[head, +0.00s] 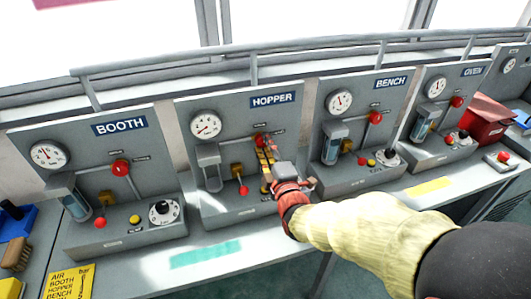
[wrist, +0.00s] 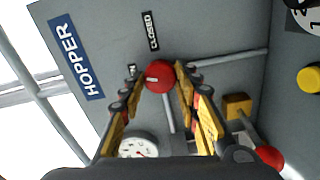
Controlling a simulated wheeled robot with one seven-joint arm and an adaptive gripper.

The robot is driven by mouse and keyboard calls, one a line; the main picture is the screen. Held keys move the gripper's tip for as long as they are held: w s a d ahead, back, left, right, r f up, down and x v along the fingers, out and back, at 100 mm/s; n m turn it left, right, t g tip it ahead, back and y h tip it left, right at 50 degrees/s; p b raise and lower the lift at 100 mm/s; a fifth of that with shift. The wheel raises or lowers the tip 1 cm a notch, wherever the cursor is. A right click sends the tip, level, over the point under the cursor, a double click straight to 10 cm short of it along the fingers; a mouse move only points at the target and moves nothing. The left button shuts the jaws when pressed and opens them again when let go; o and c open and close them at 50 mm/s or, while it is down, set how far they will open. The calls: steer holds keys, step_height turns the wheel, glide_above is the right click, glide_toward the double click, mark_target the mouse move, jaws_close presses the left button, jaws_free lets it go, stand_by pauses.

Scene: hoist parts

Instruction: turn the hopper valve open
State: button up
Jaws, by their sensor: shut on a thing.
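The grey hopper panel (head: 185,125) stands second from the left, with a blue HOPPER label (head: 272,99). Its red round valve knob (head: 260,139) is on the right half and partly hidden by my gripper in the head view. In the wrist view the red knob (wrist: 160,77) shows a short pale mark on its face, with a CLOSED label (wrist: 151,31) close by. My gripper (head: 262,147) has its yellow fingers on either side of the knob and is shut on it. The wrist view shows both fingertips (wrist: 160,72) at the knob's sides.
Booth (head: 82,143), bench (head: 389,105) and oven (head: 449,90) panels with similar red knobs stand alongside. On the hopper panel are a gauge (head: 206,125) and a red-balled lever (head: 244,190) below the valve. A rail (head: 170,66) runs behind the panels.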

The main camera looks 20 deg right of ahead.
steer(key=n+b, duration=0.2)
steer(key=n, duration=0.2)
steer(key=shift+b, duration=0.3)
stand_by(0.3)
steer(key=o, duration=1.2)
steer(key=shift+c, duration=0.2)
steer(key=s, duration=1.2)
